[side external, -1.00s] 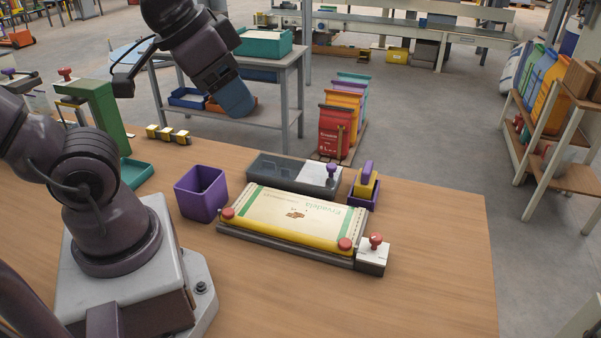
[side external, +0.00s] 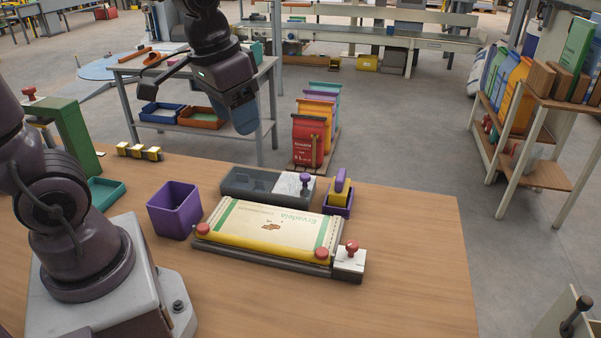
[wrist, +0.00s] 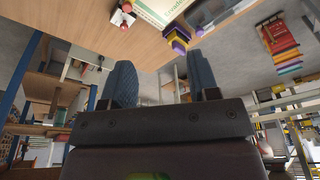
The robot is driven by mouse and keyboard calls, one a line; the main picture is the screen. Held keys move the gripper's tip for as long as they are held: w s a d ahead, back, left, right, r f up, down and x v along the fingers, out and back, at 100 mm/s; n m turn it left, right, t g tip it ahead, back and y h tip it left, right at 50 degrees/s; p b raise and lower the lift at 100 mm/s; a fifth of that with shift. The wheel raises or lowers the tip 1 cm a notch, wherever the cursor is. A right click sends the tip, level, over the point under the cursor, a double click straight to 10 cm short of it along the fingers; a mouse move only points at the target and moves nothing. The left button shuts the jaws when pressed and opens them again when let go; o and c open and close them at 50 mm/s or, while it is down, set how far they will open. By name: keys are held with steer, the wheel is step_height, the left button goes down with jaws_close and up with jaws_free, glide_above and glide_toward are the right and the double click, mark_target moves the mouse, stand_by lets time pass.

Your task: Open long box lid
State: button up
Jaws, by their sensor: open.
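A long dark grey box (side external: 240,185) lies at the back of the wooden table.
A yellow and cream sack (side external: 270,228) lies on a flat base in front of the box, beside a pale block with a red knob (side external: 351,247). A purple bin (side external: 174,210) stands left, and a yellow-purple stamp-like tool (side external: 340,188) right. The table's right side is clear.

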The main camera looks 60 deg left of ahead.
steer(key=w+a+f+n+g, duration=0.1)
steer(key=w+a+f+g, duration=0.1)
steer(key=w+a+f, duration=0.45)
glide_toward(305, 175)
steer(key=shift+n+g, duration=0.3)
steer(key=f, duration=0.9)
steer(key=shift+w+a, duration=0.15)
steer(key=shift+w, duration=0.05)
jaws_close()
steer(key=s+a, duration=1.5)
steer(key=shift+s+a, duration=0.2)
jaws_free()
